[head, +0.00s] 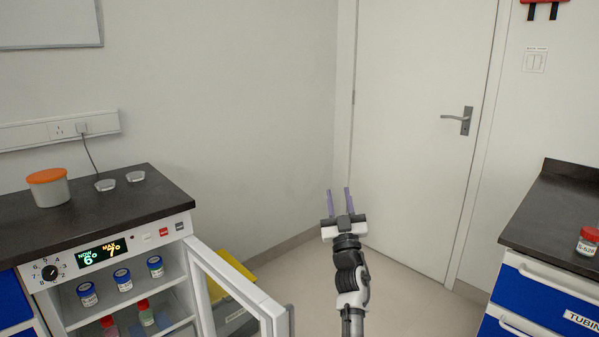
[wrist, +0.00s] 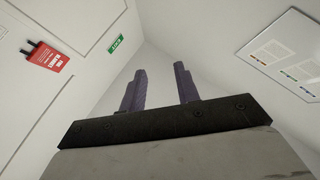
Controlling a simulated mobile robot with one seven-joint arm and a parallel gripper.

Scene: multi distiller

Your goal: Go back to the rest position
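My gripper (head: 339,201) is raised in the free space in front of the wall corner and the door, its fingers pointing up. The two purple fingers stand apart with nothing between them. In the wrist view my gripper (wrist: 160,90) also shows a clear gap between its fingers, with wall and ceiling behind. It touches nothing that I can see.
At left, a small fridge (head: 100,255) under a dark counter holds several blue-capped jars; its door (head: 235,290) stands open toward my arm. A yellow bin (head: 232,268) is behind that door. At right is a blue-drawered counter (head: 545,310) with a red-capped jar (head: 588,241). A closed door (head: 420,120) is behind.

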